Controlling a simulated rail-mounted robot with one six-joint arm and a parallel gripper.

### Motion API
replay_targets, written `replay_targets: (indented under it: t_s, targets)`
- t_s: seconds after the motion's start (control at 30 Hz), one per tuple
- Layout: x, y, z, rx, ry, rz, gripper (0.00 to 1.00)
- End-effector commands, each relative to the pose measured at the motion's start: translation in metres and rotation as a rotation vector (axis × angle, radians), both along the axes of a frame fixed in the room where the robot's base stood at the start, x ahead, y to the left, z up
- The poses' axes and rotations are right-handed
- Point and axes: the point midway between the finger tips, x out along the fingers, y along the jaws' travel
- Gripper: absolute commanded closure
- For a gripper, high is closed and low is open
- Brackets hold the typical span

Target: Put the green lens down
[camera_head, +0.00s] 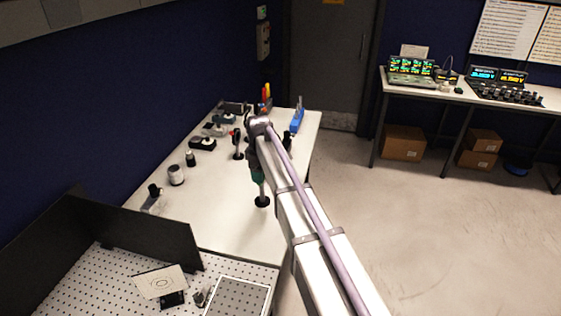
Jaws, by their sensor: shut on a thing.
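The green lens piece (259,188) shows just below my gripper, as a dark green upright part on a dark round base (262,202). My gripper (256,172) is over the white table, pointing down and shut on the top of this piece. The piece looks upright. I cannot tell whether its base touches the table or hangs just above it. My arm and wrist hide the area right behind the piece, and the fingertips are small and dark.
The white table (225,215) is bare around the piece and toward the front. Small optics stand to the left and behind, including a post with a red part (237,142) and a grey cylinder (176,175). A blue tool (297,117) stands at the back right. A perforated board (110,285) lies in front.

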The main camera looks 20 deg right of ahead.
Motion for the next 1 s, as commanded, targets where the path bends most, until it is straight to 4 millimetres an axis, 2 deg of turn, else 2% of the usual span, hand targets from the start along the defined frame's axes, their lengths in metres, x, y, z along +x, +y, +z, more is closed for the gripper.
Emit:
replay_targets:
  t_s: [0.07, 0.3, 0.5, 0.7, 0.77, 0.8, 1.0]
  targets:
    - [-0.001, 0.0, -0.007, 0.0, 0.0, 0.0, 0.82]
    - [-0.001, 0.0, -0.064, 0.0, 0.0, 0.002, 0.82]
    - [-0.001, 0.0, -0.068, 0.0, 0.0, 0.002, 0.82]
    - [-0.001, 0.0, -0.105, 0.0, 0.0, 0.002, 0.82]
    - [-0.001, 0.0, -0.105, 0.0, 0.0, 0.002, 0.82]
    - [-0.001, 0.0, -0.102, 0.0, 0.0, 0.002, 0.89]
    - [-0.001, 0.0, -0.102, 0.0, 0.0, 0.002, 0.89]
